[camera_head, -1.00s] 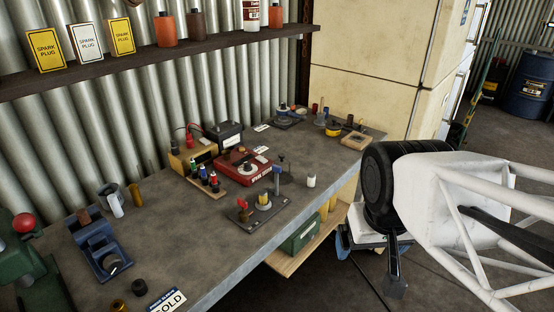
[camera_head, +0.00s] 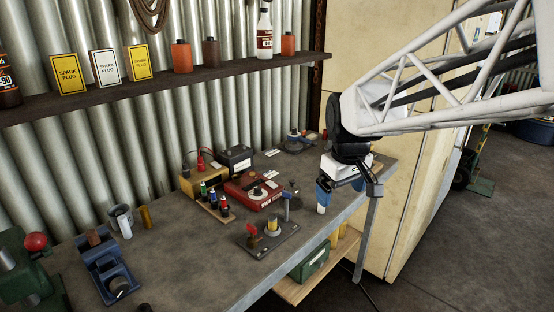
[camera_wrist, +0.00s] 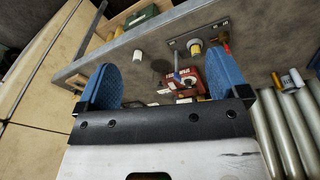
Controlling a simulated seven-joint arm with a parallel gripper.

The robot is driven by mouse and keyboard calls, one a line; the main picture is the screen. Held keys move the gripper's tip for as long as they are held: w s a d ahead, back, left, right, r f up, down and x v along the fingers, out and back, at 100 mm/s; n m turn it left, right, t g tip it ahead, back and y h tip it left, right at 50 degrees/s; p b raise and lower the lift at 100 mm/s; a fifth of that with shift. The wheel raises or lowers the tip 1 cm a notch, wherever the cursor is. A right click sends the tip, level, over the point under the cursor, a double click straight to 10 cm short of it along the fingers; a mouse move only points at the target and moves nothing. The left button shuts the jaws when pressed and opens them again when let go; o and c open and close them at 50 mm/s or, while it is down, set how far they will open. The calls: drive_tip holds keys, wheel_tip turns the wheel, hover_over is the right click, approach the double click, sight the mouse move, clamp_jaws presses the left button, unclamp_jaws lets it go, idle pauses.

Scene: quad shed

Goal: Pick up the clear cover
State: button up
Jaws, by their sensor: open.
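A small dark, see-through-looking piece with a knob on top (camera_head: 294,188) stands on the bench, between the red box (camera_head: 255,189) and a small white cylinder (camera_head: 321,209). It may be the clear cover; I cannot tell for sure. In the wrist view a similar faint shape (camera_wrist: 161,66) shows beyond the fingers, beside the white cylinder (camera_wrist: 138,56). My gripper (camera_head: 341,190) is open and empty, its blue fingers pointing down above the bench's front edge, right of that piece. Both fingers also show wide apart in the wrist view (camera_wrist: 163,75).
A plate with a yellow cylinder and red knob (camera_head: 268,240) lies near the front edge of the grey bench (camera_head: 190,262). A wooden rack with several coloured pieces (camera_head: 215,208) stands left of the red box. A tall beige cabinet (camera_head: 400,200) is at right.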

drive_tip(key=w+a+f+n, duration=0.2)
drive_tip(key=w, duration=0.6)
drive_tip(key=w+a+f+n, duration=0.1)
drive_tip(key=w+n, duration=0.1)
drive_tip(key=w, duration=0.5)
drive_tip(key=n+g, duration=0.2)
drive_tip(key=n, duration=0.2)
hover_over(292, 180)
drive_tip(key=f, duration=0.8)
drive_tip(key=shift+s+d+f, duration=0.2)
drive_tip(key=shift+s+d, duration=0.05)
drive_tip(key=shift+w+a+f, duration=0.15)
drive_tip(key=shift+w, duration=0.1)
drive_tip(key=shift+f, duration=0.1)
drive_tip(key=shift+f, duration=1.2)
drive_tip(key=shift+f, duration=0.1)
drive_tip(key=shift+w+f, duration=0.1)
drive_tip(key=shift+f, duration=2.4)
